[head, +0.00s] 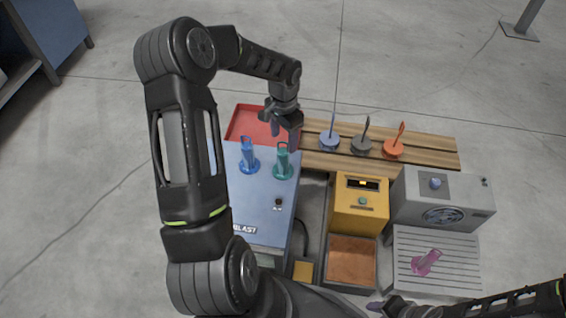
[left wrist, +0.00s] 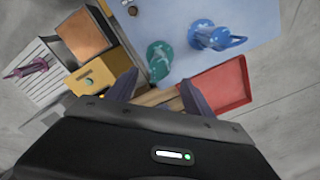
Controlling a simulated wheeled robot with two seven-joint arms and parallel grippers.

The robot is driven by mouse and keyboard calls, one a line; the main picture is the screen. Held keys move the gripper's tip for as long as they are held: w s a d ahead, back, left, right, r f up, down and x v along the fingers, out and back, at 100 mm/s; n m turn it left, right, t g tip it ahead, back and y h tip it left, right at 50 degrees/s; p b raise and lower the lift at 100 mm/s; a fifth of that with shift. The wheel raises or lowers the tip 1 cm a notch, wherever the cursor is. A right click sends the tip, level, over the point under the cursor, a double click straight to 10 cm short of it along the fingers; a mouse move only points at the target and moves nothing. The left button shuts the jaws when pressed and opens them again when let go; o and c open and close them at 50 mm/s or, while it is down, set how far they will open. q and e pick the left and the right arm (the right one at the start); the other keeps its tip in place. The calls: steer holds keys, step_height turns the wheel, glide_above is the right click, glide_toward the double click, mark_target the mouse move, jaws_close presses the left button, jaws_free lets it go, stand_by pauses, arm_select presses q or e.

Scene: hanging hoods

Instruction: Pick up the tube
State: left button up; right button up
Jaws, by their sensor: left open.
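Three tube-like pieces with loop tops show. A blue one (head: 249,156) and a green one (head: 283,161) stand on round bases on the blue cabinet top (head: 262,215). A pink one (head: 427,262) lies tilted on the slatted grey surface. My left gripper (head: 284,134) is open and empty, above and just behind the green tube, near the red tray. In the left wrist view, the green tube (left wrist: 159,60) and blue tube (left wrist: 214,37) lie beyond its spread fingers (left wrist: 158,92). My right gripper (head: 388,306) shows only partly at the bottom edge; its jaws are unclear.
Blue (head: 329,141), grey (head: 361,146) and orange (head: 394,148) discs with upright handles stand on wooden slats (head: 435,151). A yellow box (head: 359,205), a brown-floored bin (head: 350,262) and a grey fan box (head: 440,198) are to the right.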

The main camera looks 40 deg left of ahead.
mark_target(283, 152)
arm_select(q)
steer(key=shift+f+b, duration=0.35)
steer(key=shift+f, duration=1)
step_height(283, 152, down, 5)
steer(key=shift+s+f+b, duration=0.1)
steer(key=shift+s+b, duration=0.05)
steer(key=shift+b, duration=0.7)
jaws_close()
